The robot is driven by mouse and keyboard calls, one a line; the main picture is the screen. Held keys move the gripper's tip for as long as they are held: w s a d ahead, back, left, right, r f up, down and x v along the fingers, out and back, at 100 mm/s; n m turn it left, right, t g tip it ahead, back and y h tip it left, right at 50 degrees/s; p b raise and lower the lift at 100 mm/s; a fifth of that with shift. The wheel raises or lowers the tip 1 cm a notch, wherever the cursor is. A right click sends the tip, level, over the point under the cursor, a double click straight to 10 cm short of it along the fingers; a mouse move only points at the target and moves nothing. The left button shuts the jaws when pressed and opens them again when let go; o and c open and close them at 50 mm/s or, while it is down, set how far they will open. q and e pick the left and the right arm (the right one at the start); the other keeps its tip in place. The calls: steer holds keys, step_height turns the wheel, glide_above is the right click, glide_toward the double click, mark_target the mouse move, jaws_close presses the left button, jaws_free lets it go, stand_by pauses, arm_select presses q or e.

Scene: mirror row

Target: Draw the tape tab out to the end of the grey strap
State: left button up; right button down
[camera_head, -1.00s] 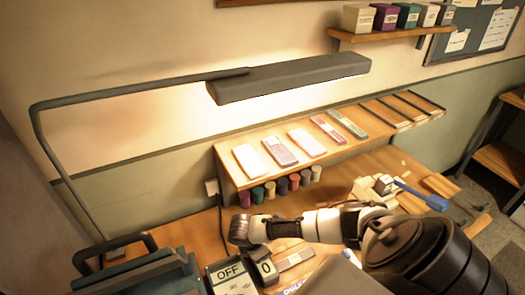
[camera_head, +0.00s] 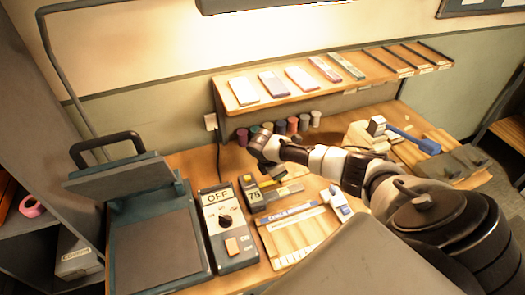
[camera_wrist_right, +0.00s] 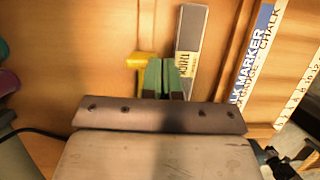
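The tape case (camera_head: 252,199) with a "75" display stands on the bench in the head view, left of the grey strap (camera_head: 290,190). The strap also shows in the right wrist view (camera_wrist_right: 190,45), running upward beside the fingers. The yellow tape tab (camera_wrist_right: 138,60) shows just left of the green fingertips, part way along the strap and short of its far end. My right gripper (camera_wrist_right: 161,75) has its fingers close together, seemingly shut on the tab; the grip itself is hidden. In the head view its fingers are partly hidden behind the wrist. My left gripper is not in view.
A control box (camera_head: 229,230) marked "OFF" and a dark press (camera_head: 155,252) stand left of the case. A chalk marker board (camera_head: 295,232) lies in front of the strap. Several spools (camera_head: 293,125) stand behind, under a shelf (camera_head: 300,92).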

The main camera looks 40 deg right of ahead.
steer(key=d, duration=0.4)
steer(key=shift+s+d+p, duration=0.15)
steer(key=shift+s+p, duration=0.2)
steer(key=shift+p, duration=0.05)
steer(key=shift+s+d, duration=0.1)
steer(key=shift+d, duration=0.3)
steer(key=shift+s+d+f, duration=0.1)
steer(key=shift+d, duration=0.15)
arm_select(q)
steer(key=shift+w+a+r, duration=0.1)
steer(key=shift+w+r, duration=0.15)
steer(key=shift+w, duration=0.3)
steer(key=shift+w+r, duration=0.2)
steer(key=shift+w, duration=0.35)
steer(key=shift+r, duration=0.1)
arm_select(e)
steer(key=shift+a, duration=0.1)
